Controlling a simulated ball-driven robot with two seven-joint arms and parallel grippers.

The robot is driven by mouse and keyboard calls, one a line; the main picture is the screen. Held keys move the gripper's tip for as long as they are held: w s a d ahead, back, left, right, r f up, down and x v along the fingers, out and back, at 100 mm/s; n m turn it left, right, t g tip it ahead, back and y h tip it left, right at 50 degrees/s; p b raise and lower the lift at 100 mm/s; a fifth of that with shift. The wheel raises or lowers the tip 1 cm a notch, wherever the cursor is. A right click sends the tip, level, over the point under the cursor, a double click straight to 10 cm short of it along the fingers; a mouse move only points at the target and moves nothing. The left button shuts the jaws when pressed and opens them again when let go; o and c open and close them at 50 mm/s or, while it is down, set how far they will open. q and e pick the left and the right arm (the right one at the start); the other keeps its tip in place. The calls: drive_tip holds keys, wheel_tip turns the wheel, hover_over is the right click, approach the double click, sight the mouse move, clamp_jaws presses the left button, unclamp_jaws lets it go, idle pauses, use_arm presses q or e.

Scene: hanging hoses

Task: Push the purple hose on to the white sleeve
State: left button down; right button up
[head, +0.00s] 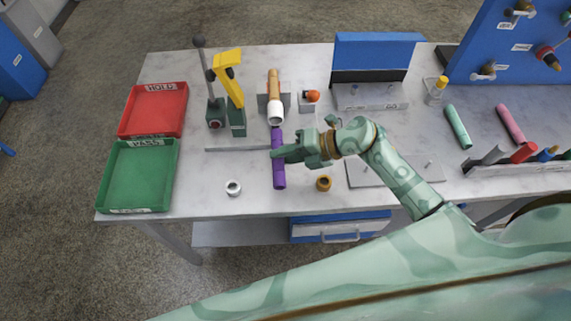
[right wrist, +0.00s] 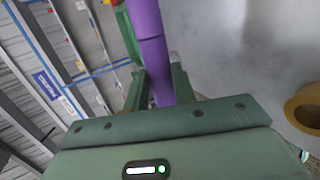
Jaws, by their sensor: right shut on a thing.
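The purple hose (head: 279,175) stretches below the white sleeve (head: 276,115) in the head view. The sleeve is at the near end of a tan tube (head: 273,85) in a grey holder. The hose's far end is very close to the sleeve's open mouth; I cannot tell whether they touch. My right gripper (head: 281,154) is shut around the middle of the hose, coming from the right. In the right wrist view the hose (right wrist: 148,30) runs between the two green fingers (right wrist: 158,95). The sleeve is not visible there. My left gripper is not in view.
A white ring (head: 233,187) and a brown ring (head: 324,183) lie near the front edge. A green tray (head: 108,192) and a red tray (head: 130,120) are at left. A yellow-handled clamp (head: 228,85) stands left of the tube. A blue-backed stand (head: 377,50) is behind.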

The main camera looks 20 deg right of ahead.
sight(281, 136)
drive_tip(key=shift+w+d+r, duration=0.1)
drive_tip(key=shift+w+d, duration=0.1)
drive_tip(key=shift+w, duration=0.35)
drive_tip(key=shift+w+d, duration=0.15)
drive_tip(key=shift+w, duration=0.4)
drive_tip(key=shift+w+d, duration=0.1)
drive_tip(key=shift+w, duration=0.35)
idle(0.6)
drive_tip(key=shift+p, duration=0.45)
idle(0.6)
drive_tip(key=shift+w+d, duration=0.1)
drive_tip(key=shift+w, duration=0.35)
idle(0.5)
idle(0.5)
drive_tip(key=shift+w+d, duration=0.25)
drive_tip(key=shift+w, duration=0.45)
idle(0.9)
drive_tip(key=shift+w+b, duration=0.15)
drive_tip(key=shift+b, duration=0.15)
